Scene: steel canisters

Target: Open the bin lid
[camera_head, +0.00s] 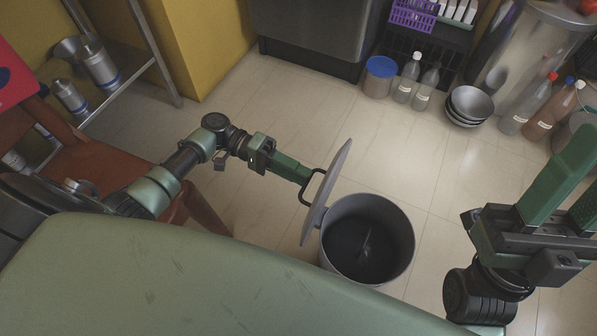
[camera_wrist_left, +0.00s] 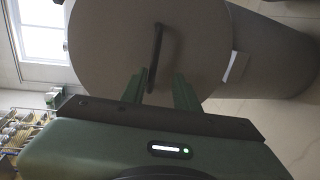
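The grey round bin (camera_head: 409,262) stands on the floor in the head view, its dark inside visible. Its lid (camera_head: 337,180) is raised and stands steeply tilted at the bin's left rim. The lid's face also fills much of the left wrist view (camera_wrist_left: 110,35). A dark loop handle (camera_head: 318,174) sticks out from the lid toward my left gripper (camera_head: 306,180). In the left wrist view the two green fingers are apart, with the handle's lower end (camera_wrist_left: 152,85) between them; contact cannot be told. My right gripper (camera_head: 575,195) is open and empty at the right.
Bottles (camera_head: 408,78), a blue-lidded canister (camera_head: 380,77) and stacked bowls (camera_head: 470,105) stand behind the bin. A brown chair (camera_head: 110,165) and a metal shelf (camera_head: 125,75) are at left. Tiled floor (camera_head: 300,110) is clear between.

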